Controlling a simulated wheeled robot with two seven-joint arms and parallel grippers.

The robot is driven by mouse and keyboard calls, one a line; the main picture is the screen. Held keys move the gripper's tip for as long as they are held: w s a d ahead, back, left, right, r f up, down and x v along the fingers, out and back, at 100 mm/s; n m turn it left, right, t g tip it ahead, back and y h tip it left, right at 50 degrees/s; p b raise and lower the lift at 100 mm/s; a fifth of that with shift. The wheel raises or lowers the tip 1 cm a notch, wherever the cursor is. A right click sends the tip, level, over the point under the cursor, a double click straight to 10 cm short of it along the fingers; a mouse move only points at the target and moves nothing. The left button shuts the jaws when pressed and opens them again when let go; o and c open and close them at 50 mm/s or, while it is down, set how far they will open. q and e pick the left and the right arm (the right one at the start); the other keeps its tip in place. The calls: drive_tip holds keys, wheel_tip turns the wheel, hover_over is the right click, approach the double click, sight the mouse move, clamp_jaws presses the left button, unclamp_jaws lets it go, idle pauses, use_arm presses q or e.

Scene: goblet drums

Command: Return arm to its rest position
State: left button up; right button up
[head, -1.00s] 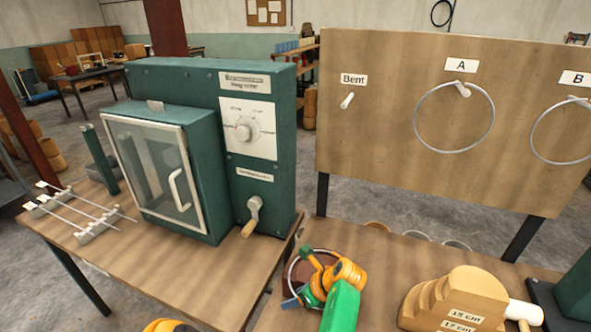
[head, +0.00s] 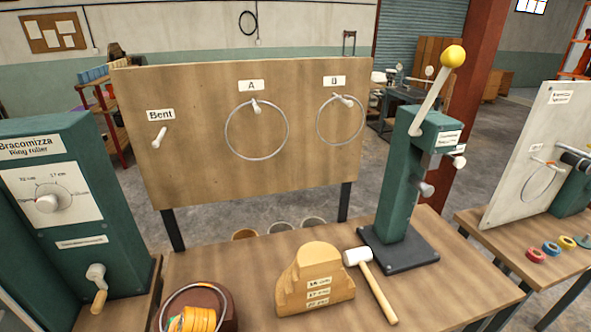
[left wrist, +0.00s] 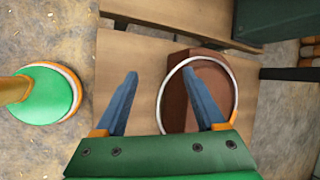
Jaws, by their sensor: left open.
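In the head view the block (head: 212,295) and ring (head: 166,308) are at the bottom edge, partly covered by an orange part of my arm. The left fingertips do not show there. My right gripper is not in view.
A wooden board holds rings on pegs A (head: 227,132) and B (head: 318,120); its Bent peg (head: 160,137) is empty. A stepped wooden form (head: 318,270), a mallet (head: 358,257) and a green lever press (head: 402,190) stand on the table. The ring roller (head: 75,150) is left.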

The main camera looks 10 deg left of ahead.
use_arm(q)
drive_tip(key=s+d+n+t+h, duration=0.1)
drive_tip(key=s+d+n+h, duration=0.15)
drive_tip(key=d, duration=0.35)
drive_tip(key=s+d+r+n+t+h, duration=0.1)
drive_tip(key=s+d+n+h, duration=0.1)
drive_tip(key=s+d, duration=0.3)
drive_tip(key=s+d+n+t+h, duration=0.1)
drive_tip(key=s+d+n+h, duration=0.15)
drive_tip(key=d, duration=0.45)
wheel_tip(320, 180, down, 19)
drive_tip(key=g+b, duration=0.1)
drive_tip(key=b, duration=0.2)
drive_tip(key=s+a+f+g+b, duration=0.1)
drive_tip(key=s+a+f+b, duration=0.1)
drive_tip(key=s+f, duration=1.1)
drive_tip(key=shift+s+a+f+b, duration=0.15)
drive_tip(key=shift+a+f+b, duration=0.05)
drive_tip(key=shift+f+b, duration=0.45)
